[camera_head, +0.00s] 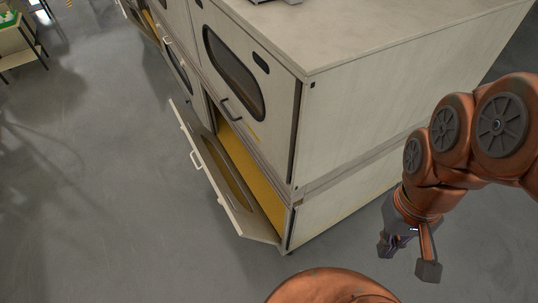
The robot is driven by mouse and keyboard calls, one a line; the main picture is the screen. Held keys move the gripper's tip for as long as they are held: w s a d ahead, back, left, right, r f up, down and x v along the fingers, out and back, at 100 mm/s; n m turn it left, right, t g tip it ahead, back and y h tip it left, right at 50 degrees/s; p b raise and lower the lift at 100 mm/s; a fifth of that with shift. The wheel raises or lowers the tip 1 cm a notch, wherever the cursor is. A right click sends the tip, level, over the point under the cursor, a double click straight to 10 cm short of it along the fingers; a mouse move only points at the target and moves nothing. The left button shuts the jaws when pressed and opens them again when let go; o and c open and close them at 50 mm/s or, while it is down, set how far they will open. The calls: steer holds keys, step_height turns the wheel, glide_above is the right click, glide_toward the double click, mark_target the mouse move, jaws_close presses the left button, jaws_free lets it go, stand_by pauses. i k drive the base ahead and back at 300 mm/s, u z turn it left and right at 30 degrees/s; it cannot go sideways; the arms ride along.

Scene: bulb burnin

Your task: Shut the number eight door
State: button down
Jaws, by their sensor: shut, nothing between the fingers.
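A lower door (222,184) of the pale cabinet stands open at the near end of the row. It slants outward from the opening and has a white handle (196,160) and an oval window. No number eight can be read on it. Yellow interior (250,165) shows behind it. My gripper (408,258) is at the lower right, past the cabinet's near corner, apart from the door and pointing down. It is shut and holds nothing.
The door above (233,72), with a dark oval window and dark handle, is closed. Grey floor is clear to the left. A table (18,50) stands far left.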

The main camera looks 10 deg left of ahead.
mark_target(250, 221)
steer(key=z, duration=1.05)
steer(key=k, duration=2.2)
steer(key=u, duration=1.2)
steer(key=k, duration=0.5)
steer(key=u, duration=0.95)
steer(key=i, duration=1.5)
steer(key=z, duration=0.3)
